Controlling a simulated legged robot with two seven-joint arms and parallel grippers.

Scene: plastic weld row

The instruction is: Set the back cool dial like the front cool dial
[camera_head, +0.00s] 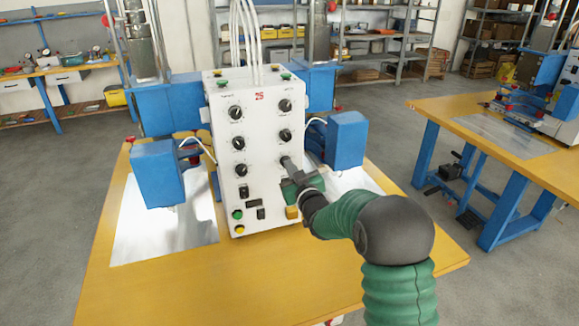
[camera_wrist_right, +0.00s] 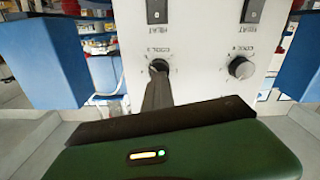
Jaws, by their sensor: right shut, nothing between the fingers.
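A white control box (camera_head: 262,95) carries two columns of black dials. The lowest dial of the left column (camera_head: 241,170) is uncovered in the head view. In the wrist view, where the panel lettering is upside down, this cool dial (camera_wrist_right: 241,68) is at right. The other cool dial (camera_wrist_right: 160,65) is at left, partly hidden behind my right gripper's fingers. I cannot tell from the lettering which is front or back. My right gripper (camera_head: 286,160) is shut and empty, its tips at the right column's lowest dial; contact is unclear. My left gripper is not in view.
Upper dials (camera_head: 285,135) sit just above the gripper, and a black switch (camera_head: 243,191) and push buttons lie lower on the panel. Blue blocks (camera_head: 346,138) flank the box. The yellow table (camera_head: 270,285) is clear in front.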

